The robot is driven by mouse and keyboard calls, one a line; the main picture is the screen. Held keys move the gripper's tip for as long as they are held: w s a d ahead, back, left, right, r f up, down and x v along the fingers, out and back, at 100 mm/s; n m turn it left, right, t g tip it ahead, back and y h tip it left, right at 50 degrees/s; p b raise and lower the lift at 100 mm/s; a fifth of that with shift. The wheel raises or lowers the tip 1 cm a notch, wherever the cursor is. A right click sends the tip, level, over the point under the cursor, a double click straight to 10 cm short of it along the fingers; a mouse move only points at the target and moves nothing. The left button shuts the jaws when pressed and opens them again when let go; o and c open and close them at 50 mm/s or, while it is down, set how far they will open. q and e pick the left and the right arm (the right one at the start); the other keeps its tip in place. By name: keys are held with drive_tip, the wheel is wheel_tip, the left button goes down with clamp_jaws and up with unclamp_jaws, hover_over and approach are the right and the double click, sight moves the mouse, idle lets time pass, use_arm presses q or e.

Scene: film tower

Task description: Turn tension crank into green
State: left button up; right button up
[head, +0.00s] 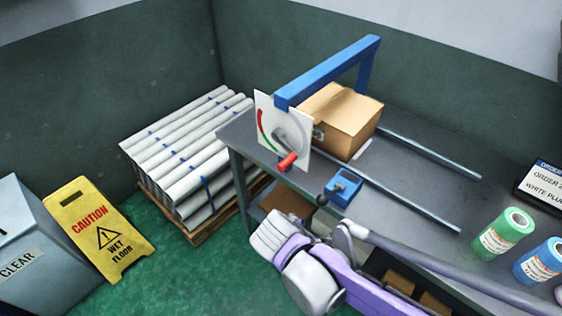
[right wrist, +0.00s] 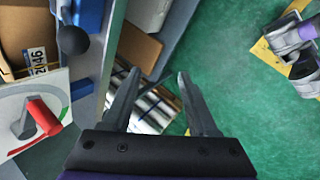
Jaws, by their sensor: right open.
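The tension crank has a grey arm and a red handle (head: 287,162) and is mounted on a white dial plate (head: 264,108) at the table's left end. The dial's red arc shows on its left side in the head view. In the right wrist view the red handle (right wrist: 45,117) is at the left, and a short green arc (right wrist: 67,110) shows near the plate's edge. My right gripper (right wrist: 152,78) is open and empty, apart from the crank. Its fingertips cannot be made out in the head view. My left gripper cannot be identified.
A cardboard box (head: 345,115) stands behind the plate under a blue frame (head: 330,70). A blue block with a ball lever (head: 345,187) sits near the table's front edge. Wrapped rolls (head: 185,150) lie left of the table. A yellow sign (head: 100,228) stands on open green floor.

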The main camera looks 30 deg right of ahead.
drive_tip(key=w+d+r+n+h+b, duration=0.1)
drive_tip(key=w+d+n+h+b, duration=0.1)
drive_tip(key=w+n+h, duration=0.35)
drive_tip(key=n+t+h+b, duration=0.2)
drive_tip(key=n+t+h, duration=0.1)
drive_tip(key=n+h, duration=0.4)
approach(279, 168)
drive_tip(key=d, duration=0.2)
use_arm(q)
drive_tip(key=f, duration=0.2)
drive_tip(key=f+p, duration=0.1)
drive_tip(key=f, duration=0.1)
drive_tip(key=shift+s+f, duration=0.1)
drive_tip(key=shift+s, duration=0.3)
use_arm(e)
drive_tip(key=shift+m, duration=0.25)
drive_tip(key=x, duration=1)
drive_tip(key=shift+w+d, duration=0.2)
drive_tip(key=shift+w, duration=0.15)
clamp_jaws()
